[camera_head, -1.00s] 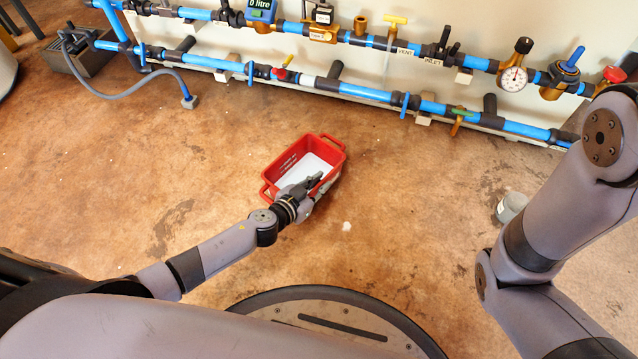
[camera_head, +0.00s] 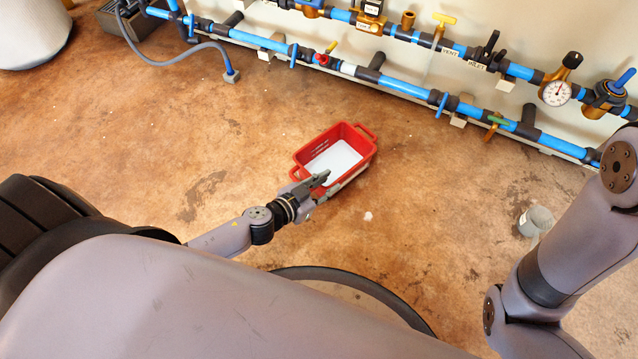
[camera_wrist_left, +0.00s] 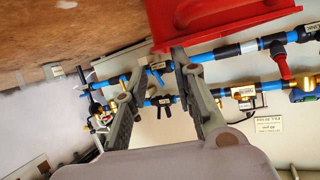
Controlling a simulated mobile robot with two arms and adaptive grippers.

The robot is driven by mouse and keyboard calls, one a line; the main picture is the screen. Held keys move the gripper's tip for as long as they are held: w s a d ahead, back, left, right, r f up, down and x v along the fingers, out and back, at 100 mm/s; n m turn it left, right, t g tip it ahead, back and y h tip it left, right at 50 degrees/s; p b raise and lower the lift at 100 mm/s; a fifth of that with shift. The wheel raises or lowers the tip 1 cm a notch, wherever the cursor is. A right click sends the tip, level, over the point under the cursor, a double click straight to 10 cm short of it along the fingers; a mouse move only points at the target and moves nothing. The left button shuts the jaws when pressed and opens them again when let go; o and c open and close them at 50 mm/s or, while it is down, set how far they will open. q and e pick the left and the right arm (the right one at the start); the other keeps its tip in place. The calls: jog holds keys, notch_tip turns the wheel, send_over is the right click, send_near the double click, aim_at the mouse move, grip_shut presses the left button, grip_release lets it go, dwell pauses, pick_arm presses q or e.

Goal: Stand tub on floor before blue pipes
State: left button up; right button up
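The red tub (camera_head: 299,158) stands upright on the brown floor, in front of the blue pipes (camera_head: 400,94) and a clear stretch away from them. Its inside bottom looks white, and it has a handle at each end. My left gripper (camera_head: 324,184) is at the tub's near side, overlapping its near wall in the head view. In the left wrist view the two fingers (camera_wrist_left: 152,72) are spread with nothing between them. The tub (camera_wrist_left: 225,22) lies beyond one fingertip there; I cannot tell whether they touch. My right gripper is out of view; only its arm shows.
A wall-mounted pipe run with valves and a gauge (camera_head: 556,93) crosses the back. A small grey can (camera_head: 535,220) is on the floor at right. Floor between tub and pipes is clear.

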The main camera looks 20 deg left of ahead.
pick_arm(q)
jog(key=shift+v, duration=1.45)
